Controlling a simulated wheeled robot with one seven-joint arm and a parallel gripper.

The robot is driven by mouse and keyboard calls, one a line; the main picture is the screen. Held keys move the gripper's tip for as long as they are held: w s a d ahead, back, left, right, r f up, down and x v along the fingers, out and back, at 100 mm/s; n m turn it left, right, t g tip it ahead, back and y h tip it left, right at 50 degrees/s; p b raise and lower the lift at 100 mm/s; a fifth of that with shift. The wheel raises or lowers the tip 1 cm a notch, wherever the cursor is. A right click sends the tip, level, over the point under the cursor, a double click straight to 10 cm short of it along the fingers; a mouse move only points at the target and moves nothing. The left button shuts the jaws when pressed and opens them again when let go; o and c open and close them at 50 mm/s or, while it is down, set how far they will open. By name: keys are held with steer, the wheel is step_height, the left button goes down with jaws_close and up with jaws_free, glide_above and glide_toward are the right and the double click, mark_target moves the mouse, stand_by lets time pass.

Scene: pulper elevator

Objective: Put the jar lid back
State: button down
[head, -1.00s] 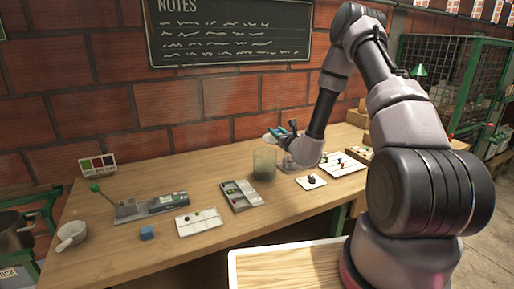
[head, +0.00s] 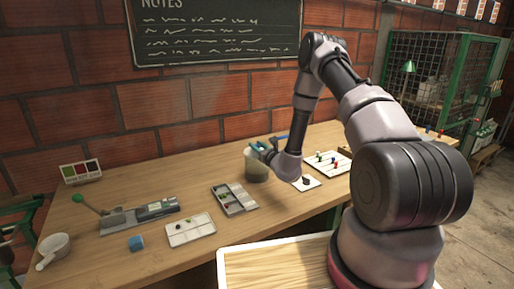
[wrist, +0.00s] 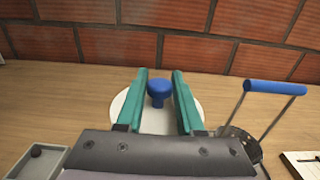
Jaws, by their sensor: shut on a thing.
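The jar (head: 256,170) is a grey-green, see-through vessel standing on the workbench in the head view. My gripper (wrist: 160,72) has teal fingers, closed on the blue knob (wrist: 158,90) of the round white lid (wrist: 128,106). In the head view my gripper (head: 259,148) is at the top of the jar. The lid is largely hidden there, so I cannot tell whether it touches the rim. In the wrist view the lid looks roughly level and hides the jar below it.
A strainer-like item with a blue handle (wrist: 275,87) stands close on the right. A grey divided tray (head: 245,201) lies left of the jar. A small white board (head: 304,184) and a larger board with coloured pieces (head: 341,167) lie to the right. A brick wall is behind.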

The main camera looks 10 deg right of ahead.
steer(key=c, duration=0.5)
jaws_free()
steer(key=shift+f, duration=0.25)
steer(key=shift+c, duration=0.2)
steer(key=shift+s, duration=0.1)
